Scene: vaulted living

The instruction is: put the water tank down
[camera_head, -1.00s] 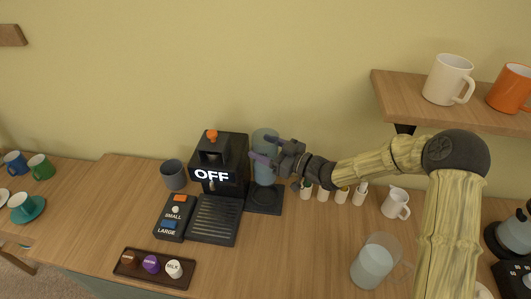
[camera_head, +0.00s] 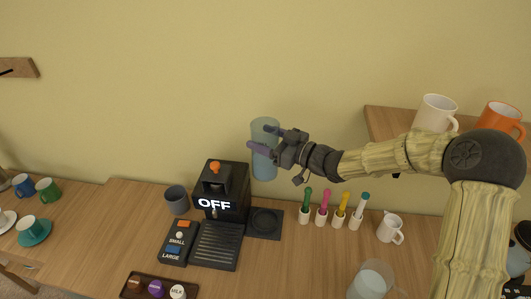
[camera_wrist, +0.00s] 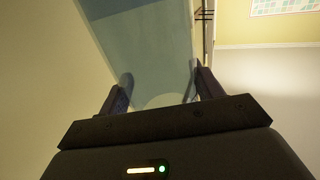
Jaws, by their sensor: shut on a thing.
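The water tank (camera_head: 264,168) is a tall, translucent blue-grey cylinder. My gripper (camera_head: 262,142) is shut on it and holds it upright, above the level of the coffee machine's top. In the wrist view the tank (camera_wrist: 150,50) stands between my two fingers (camera_wrist: 162,92). The black coffee machine (camera_head: 228,178) reads OFF and has an orange knob on top. A dark square base with a round recess (camera_head: 265,222) lies on the counter at the machine's right side, empty, below the tank.
A grey cup (camera_head: 177,200) stands left of the machine. A SMALL/LARGE button panel (camera_head: 178,243) and a pod tray (camera_head: 133,284) lie in front. Several colored-handled tools in white holders (camera_head: 341,217), a white pitcher (camera_head: 390,228) and a glass jug (camera_head: 371,281) stand right. A mug shelf (camera_head: 378,122) is above.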

